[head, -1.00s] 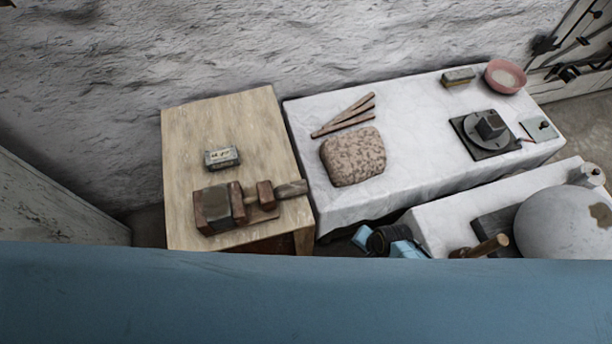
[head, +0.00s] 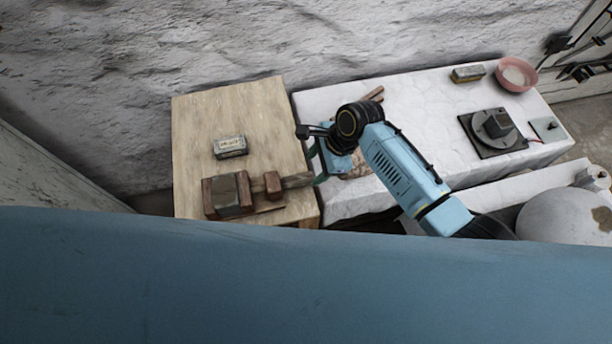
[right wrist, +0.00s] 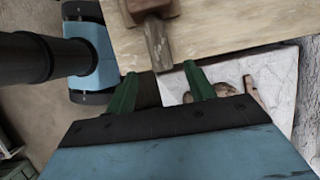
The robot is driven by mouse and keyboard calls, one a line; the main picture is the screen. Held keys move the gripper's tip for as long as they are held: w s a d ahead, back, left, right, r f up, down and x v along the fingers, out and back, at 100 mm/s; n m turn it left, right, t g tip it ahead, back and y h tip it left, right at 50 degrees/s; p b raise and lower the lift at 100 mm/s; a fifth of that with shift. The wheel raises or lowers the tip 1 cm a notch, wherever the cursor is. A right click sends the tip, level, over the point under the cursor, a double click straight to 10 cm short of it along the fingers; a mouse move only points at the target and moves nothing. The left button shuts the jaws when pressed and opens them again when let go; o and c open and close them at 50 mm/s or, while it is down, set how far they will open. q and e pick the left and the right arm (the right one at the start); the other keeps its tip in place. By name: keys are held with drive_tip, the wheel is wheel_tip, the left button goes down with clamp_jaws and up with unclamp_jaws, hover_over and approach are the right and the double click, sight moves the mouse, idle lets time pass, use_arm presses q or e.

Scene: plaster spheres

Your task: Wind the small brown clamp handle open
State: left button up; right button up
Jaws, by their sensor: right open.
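The wooden clamp (head: 228,196) lies on the light wooden table, with a dark block between its brown jaws. Its small brown handle (head: 296,181) points right, toward the table's right edge. My right gripper (head: 316,166) is open at the handle's outer end, coming from the right. In the right wrist view the handle (right wrist: 158,45) lies ahead of the green fingers (right wrist: 162,86), lined up with the gap between them. Its end is near the fingertips, and nothing is seen held. My left gripper is not in view.
A small labelled box (head: 229,147) sits behind the clamp on the wooden table (head: 200,110). To the right, the white-covered table (head: 420,95) holds a dark turntable (head: 492,130), a pink bowl (head: 516,74) and a small block (head: 467,74). A large pale sphere (head: 565,217) is at the lower right.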

sight(306, 176)
drive_tip(key=b+x, duration=0.1)
drive_tip(key=x, duration=0.5)
drive_tip(key=shift+a+f+b, duration=0.1)
drive_tip(key=shift+f+b, duration=0.2)
drive_tip(key=shift+b, duration=0.1)
drive_tip(key=c, duration=1)
